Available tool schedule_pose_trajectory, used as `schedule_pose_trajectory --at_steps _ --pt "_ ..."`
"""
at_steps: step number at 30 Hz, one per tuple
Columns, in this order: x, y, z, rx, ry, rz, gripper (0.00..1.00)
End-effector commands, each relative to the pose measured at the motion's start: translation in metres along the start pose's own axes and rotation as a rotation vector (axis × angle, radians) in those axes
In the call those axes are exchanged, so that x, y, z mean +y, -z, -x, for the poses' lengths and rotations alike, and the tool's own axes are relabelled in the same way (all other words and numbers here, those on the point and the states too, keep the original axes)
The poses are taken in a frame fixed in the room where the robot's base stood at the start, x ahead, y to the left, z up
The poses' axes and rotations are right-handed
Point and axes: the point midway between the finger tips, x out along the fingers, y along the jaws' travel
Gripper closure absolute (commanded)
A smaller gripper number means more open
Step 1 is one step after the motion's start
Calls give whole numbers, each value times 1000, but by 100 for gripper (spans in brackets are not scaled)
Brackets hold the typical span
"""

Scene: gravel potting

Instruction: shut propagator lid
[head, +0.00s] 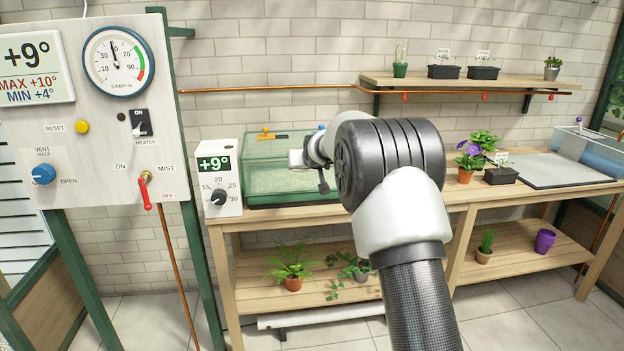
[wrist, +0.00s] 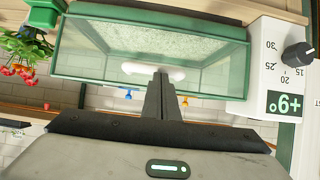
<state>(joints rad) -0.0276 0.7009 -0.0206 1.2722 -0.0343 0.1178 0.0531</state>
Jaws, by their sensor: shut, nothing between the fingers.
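The propagator (head: 265,202) is a green-framed box with clear walls and pale gravel inside, at the left end of the bench. It fills the upper middle of the wrist view (wrist: 60,75), which looks upside down. Its clear lid carries yellow and blue knobs. I cannot tell from these views how far the lid stands open. A white, handle-like bar (wrist: 135,70) lies near a green edge. My gripper (wrist: 165,74) is shut and empty. Its fingertips overlap the bar in the wrist view; contact is unclear. My arm hides the propagator's right side in the head view.
A thermostat box (head: 217,178) reading +9° stands close at the propagator's left. Potted flowers (head: 467,165) stand farther right on the bench. A control panel (head: 105,110) is at the left, and a wall shelf (head: 455,84) with pots hangs above.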

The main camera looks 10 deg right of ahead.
Motion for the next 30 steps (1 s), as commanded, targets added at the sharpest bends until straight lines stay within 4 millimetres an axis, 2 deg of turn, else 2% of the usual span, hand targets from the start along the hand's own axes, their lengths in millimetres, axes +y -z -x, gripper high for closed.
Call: schedule_pose_trajectory --at_steps 1,2,3,12,18,20,22,23,26,30 --pt "0 20 12 18 0 -1 100" --pt "0 28 16 24 0 -1 100" --pt "0 13 18 17 0 0 100" --pt "0 -38 52 25 1 -1 100" --pt "1 -56 64 28 0 -2 100" --pt "1 -58 68 26 0 -2 100" --pt "2 -55 81 17 -1 -4 100" --pt "2 -55 89 8 -2 -5 100" --pt "5 -52 134 -40 -3 -11 100" --pt "8 -67 221 -148 -3 -17 100"
